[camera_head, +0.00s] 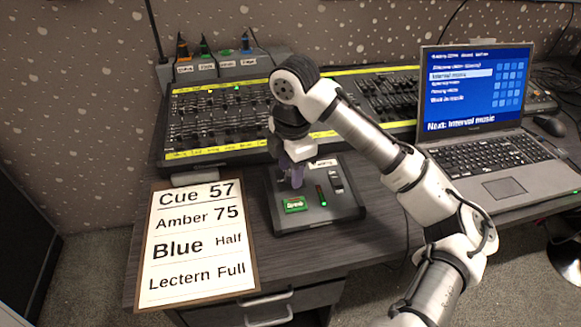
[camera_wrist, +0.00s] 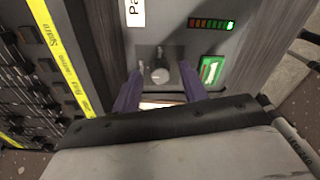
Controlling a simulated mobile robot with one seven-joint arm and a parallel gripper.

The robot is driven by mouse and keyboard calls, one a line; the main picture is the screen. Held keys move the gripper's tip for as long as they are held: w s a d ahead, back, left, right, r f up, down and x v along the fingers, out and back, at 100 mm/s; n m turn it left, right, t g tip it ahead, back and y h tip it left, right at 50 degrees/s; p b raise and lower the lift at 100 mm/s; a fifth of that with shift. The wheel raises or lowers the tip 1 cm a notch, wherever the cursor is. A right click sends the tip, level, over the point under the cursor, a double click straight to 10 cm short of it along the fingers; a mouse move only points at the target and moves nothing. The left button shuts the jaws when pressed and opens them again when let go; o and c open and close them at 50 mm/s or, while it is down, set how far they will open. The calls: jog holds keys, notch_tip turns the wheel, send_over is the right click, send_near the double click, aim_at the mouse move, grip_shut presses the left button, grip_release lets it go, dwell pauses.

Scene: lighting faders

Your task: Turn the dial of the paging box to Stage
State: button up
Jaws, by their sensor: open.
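The paging box (camera_head: 345,207) is a dark grey box on the desk, below the fader desk in the head view. Its dial (camera_wrist: 159,72) is a small grey knob, seen in the wrist view between my fingertips. My gripper (camera_wrist: 160,88) is open, with one purple finger on each side of the dial and nothing held. I cannot tell whether the fingers touch the knob. In the head view my gripper (camera_head: 292,180) points down over the left part of the box and hides the dial. The dial's markings and setting are not readable.
The box also bears a lit green button (camera_head: 294,204) and a level meter (camera_wrist: 212,24). A fader desk (camera_head: 215,118) stands behind, a laptop (camera_head: 490,155) at the right. A cue card (camera_head: 197,240) lies at the front left. Little free room surrounds the box.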

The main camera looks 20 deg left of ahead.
grip_shut()
jog(key=shift+r+p, duration=0.15)
jog(key=shift+p, duration=0.25)
jog(key=m+p, duration=0.3)
jog(key=shift+r, duration=0.15)
jog(key=m+p, duration=0.5)
jog(key=shift+y+p, duration=0.3)
jog(key=shift+p, duration=0.05)
jog(key=m+p, duration=0.5)
jog(key=shift+d+m, duration=0.1)
jog(key=shift+m, duration=0.3)
jog(key=m+p, duration=0.3)
jog(key=m, duration=0.1)
jog(key=shift+f+p, duration=0.25)
jog(key=shift+p, duration=0.05)
jog(key=shift+f, duration=0.1)
